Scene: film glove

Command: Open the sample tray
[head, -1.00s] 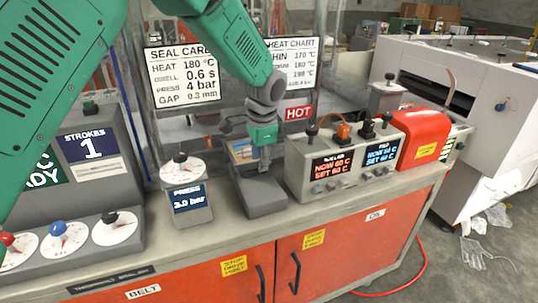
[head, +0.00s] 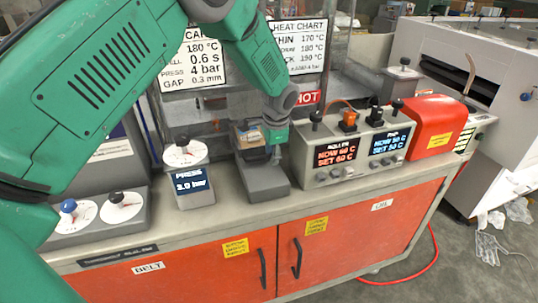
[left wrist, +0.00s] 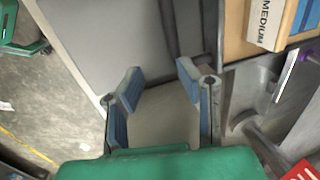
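The sample tray seems to be the grey unit (head: 264,182) at the back middle of the bench, with an upper part holding cards (head: 249,135). In the left wrist view a card marked MEDIUM (left wrist: 268,22) lies in a tan compartment at the upper right. My left gripper (head: 275,152) is low over this unit, in front of its cards and partly hiding them. In the left wrist view its two blue-padded fingers (left wrist: 160,95) stand apart, with a grey-beige surface showing between them. I cannot tell whether they touch it. My right gripper is not in view.
A press dial (head: 186,175) stands left of the unit. A grey control box (head: 360,150) with two displays and a red cover (head: 433,125) stand to the right. The bench front has red doors (head: 340,235). A narrow strip of bench edge is clear.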

